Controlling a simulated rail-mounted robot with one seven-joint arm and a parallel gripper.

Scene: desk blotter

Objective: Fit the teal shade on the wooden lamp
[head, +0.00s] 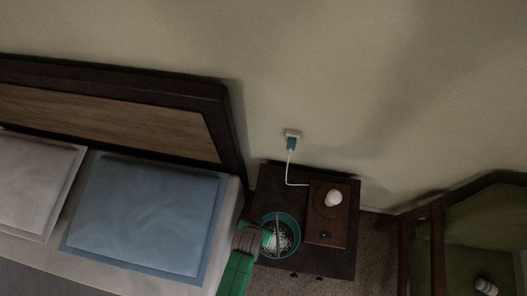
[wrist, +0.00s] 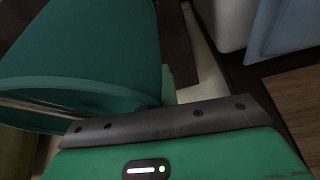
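The teal shade (head: 296,226) is a round ring seen from above, with a thin bar across it and a pale speckled inside, over the front left of the nightstand. My gripper (head: 268,239) is at its left wall, one green finger showing inside the rim. In the wrist view the shade (wrist: 85,50) fills the upper left, against a green finger (wrist: 168,86); the other finger is hidden. The gripper appears shut on the wall. The wooden lamp (head: 326,228) has a flat brown base and a white bulb (head: 333,198), uncovered, to the shade's right.
The dark nightstand (head: 270,186) stands against the wall. A white cord runs from the lamp to a plug in the wall outlet (head: 292,136). A bed with a blue pillow (head: 150,215) is close on the left. A green-seated chair (head: 485,235) stands at right.

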